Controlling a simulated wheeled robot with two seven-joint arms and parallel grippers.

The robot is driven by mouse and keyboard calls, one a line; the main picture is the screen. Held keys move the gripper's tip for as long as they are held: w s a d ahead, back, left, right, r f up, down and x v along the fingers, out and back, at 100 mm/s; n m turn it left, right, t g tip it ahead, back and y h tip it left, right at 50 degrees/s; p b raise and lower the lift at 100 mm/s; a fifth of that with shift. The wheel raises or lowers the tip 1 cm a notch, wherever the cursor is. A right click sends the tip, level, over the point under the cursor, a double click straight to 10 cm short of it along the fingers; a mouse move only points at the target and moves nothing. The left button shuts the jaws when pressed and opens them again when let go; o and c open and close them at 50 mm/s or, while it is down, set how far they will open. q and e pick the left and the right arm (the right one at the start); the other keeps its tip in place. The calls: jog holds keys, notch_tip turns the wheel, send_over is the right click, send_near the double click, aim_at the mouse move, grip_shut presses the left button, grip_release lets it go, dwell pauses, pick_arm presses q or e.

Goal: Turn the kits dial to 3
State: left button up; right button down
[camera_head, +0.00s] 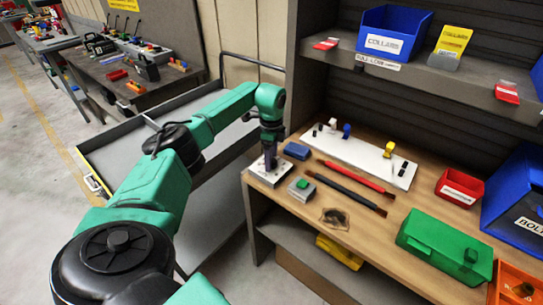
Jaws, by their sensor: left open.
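My left gripper (270,160) points down over a small light plate (259,177) at the left front corner of the wooden bench. The plate has small dark marks on it. The gripper is open, with its fingertips low, close to the plate. A dial there is hidden or too small to make out, and its setting cannot be read. I cannot tell whether the fingers touch anything. My right gripper is not in view.
Beside the plate are a grey box with a green button (302,188) and a blue block (297,150). Behind lies a white board (365,158) with small coloured parts. Red and black bars (355,178), a green case (445,245) and bins stand right. A shelf (440,75) overhangs the back.

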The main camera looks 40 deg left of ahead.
pick_arm(q)
jog(key=shift+f, duration=0.3)
grip_shut()
jog(key=shift+m, duration=0.3)
jog(key=m, duration=0.4)
jog(key=shift+w+r+p, duration=0.1)
jog(key=shift+p, duration=0.25)
jog(key=m, duration=0.6)
jog(key=shift+m, duration=0.4)
jog(key=m, duration=0.6)
jog(key=m+b, duration=0.1)
jog(key=m, duration=0.5)
jog(key=shift+m, duration=0.3)
